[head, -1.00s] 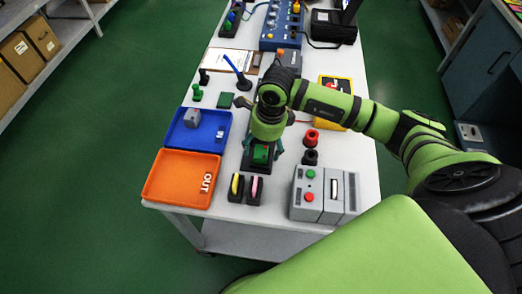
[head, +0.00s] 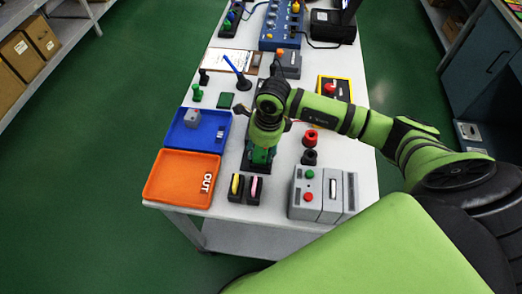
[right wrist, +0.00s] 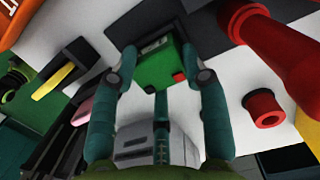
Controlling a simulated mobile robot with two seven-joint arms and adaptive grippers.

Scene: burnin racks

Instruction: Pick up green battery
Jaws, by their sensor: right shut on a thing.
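The green battery (head: 260,156) is mostly hidden under my right gripper (head: 262,149) in the head view, above a black stand at the front middle of the table. In the right wrist view the battery (right wrist: 157,72) is a green block with a grey label and a red spot. My left gripper is in neither view.
A blue tray (head: 217,148) and an orange OUT tray (head: 150,185) lie left of the gripper. A yellow and a pink piece in black holders (head: 236,197) stand in front. A grey box with buttons (head: 297,210) and a red-topped cylinder (head: 310,138) are to the right.

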